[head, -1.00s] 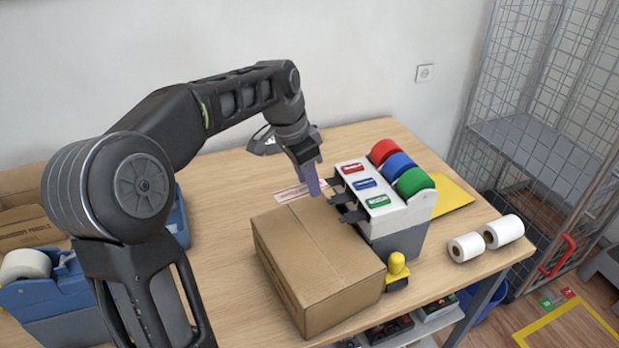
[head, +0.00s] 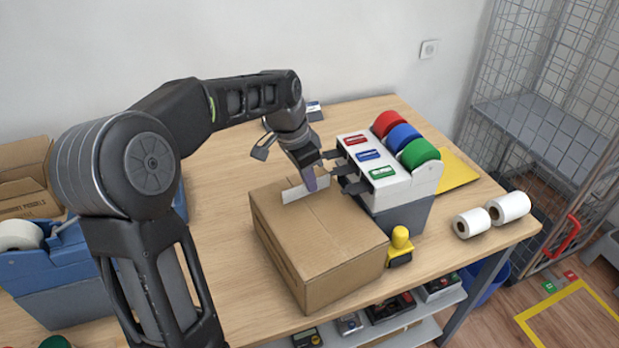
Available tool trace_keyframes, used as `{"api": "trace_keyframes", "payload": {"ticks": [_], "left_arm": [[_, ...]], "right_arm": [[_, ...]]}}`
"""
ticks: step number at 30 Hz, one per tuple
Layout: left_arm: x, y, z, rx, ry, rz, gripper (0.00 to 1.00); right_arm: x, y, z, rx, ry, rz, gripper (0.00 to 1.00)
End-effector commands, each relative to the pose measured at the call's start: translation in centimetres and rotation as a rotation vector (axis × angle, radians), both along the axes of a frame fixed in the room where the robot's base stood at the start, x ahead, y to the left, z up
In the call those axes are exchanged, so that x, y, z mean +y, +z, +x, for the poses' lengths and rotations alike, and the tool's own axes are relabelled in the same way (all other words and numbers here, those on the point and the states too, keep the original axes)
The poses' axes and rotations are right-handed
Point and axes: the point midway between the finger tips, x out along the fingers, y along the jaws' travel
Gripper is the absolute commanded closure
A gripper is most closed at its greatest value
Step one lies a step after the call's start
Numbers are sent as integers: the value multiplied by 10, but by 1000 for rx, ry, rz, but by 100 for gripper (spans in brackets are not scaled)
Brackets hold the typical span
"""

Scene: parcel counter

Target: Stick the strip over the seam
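A closed brown cardboard box (head: 305,262) sits near the table's front edge, with a faint seam (head: 322,222) along its top. A pale strip (head: 292,193) stands tilted at the far end of the box top, across the line of the seam. My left gripper (head: 310,182) points down at this strip, with a purple fingertip in front of it. It appears shut on the strip; the far finger is hidden. I cannot tell whether the strip touches the box. My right gripper is out of view.
Beside the box stands a dispenser (head: 377,150) with red, blue and green rolls and dark arms close to my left gripper. A yellow-handled stamp (head: 400,243) is at the box's right corner. White rolls (head: 472,223) lie further right. A blue tape dispenser (head: 50,268) stands left.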

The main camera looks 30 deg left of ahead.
Motion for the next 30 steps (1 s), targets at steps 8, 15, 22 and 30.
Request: {"api": "trace_keyframes", "payload": {"ticks": [8, 15, 22, 30], "left_arm": [[1, -3, -2, 8, 1, 0, 100], [1, -2, -1, 5, 0, 0, 83], [0, -1, -1, 3, 1, 0, 76], [1, 5, -1, 2, 1, 1, 76]], "right_arm": [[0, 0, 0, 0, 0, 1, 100], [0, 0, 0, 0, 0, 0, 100], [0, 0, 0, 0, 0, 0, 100], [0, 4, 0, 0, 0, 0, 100]]}}
